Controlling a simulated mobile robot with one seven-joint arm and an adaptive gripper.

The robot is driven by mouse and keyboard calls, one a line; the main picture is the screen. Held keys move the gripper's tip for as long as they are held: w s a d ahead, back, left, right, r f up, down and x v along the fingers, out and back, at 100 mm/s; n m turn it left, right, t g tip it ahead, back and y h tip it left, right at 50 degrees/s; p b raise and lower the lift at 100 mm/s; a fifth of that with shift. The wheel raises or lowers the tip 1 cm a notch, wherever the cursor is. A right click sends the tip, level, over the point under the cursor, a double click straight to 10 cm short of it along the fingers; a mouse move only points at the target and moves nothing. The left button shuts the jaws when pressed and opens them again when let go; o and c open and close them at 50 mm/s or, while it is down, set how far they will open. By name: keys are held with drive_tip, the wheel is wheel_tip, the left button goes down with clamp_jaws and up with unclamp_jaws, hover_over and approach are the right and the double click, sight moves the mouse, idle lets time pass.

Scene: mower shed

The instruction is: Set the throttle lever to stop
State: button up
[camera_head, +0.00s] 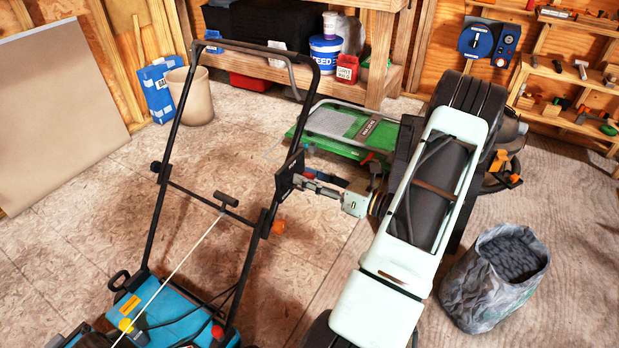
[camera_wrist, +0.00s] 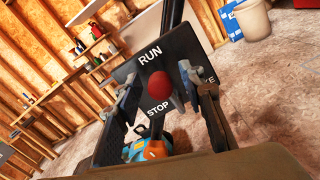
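The throttle lever has a red ball knob (camera_wrist: 153,86), seen in the wrist view in front of a black plate (camera_wrist: 128,72). The plate reads RUN above the knob and STOP below it. The knob appears between the two words; its stem and slot are hidden. My gripper (camera_wrist: 160,92) is open, with one finger on each side of the knob; I cannot tell whether either touches it. In the head view my gripper (camera_head: 304,182) is at the black plate (camera_head: 288,176) on the right bar of the mower handle (camera_head: 186,101). The knob is not discernible there.
The blue mower body (camera_head: 166,318) is at the lower left. A pale cord runs from its deck to a T-grip (camera_head: 226,199). A grey sack (camera_head: 496,280) stands at right. A green machine (camera_head: 352,131) and a workbench are behind. Floor left of the mower is clear.

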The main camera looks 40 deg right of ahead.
clamp_jaws()
drive_tip(key=shift+a, duration=0.1)
drive_tip(key=n, duration=0.1)
drive_tip(key=a+n, duration=0.1)
drive_tip(key=n, duration=0.1)
drive_tip(key=s+n+b, duration=0.1)
drive_tip(key=shift+a+f, duration=0.3)
drive_tip(key=shift+a, duration=0.1)
drive_tip(key=n+b, duration=0.1)
drive_tip(key=n, duration=0.1)
drive_tip(key=a+f+n+b, duration=0.1)
drive_tip(key=n, duration=0.1)
drive_tip(key=a+n+b, duration=0.1)
drive_tip(key=n, duration=0.1)
drive_tip(key=shift+s+f, duration=0.25)
drive_tip(key=shift+s, duration=0.1)
unclamp_jaws()
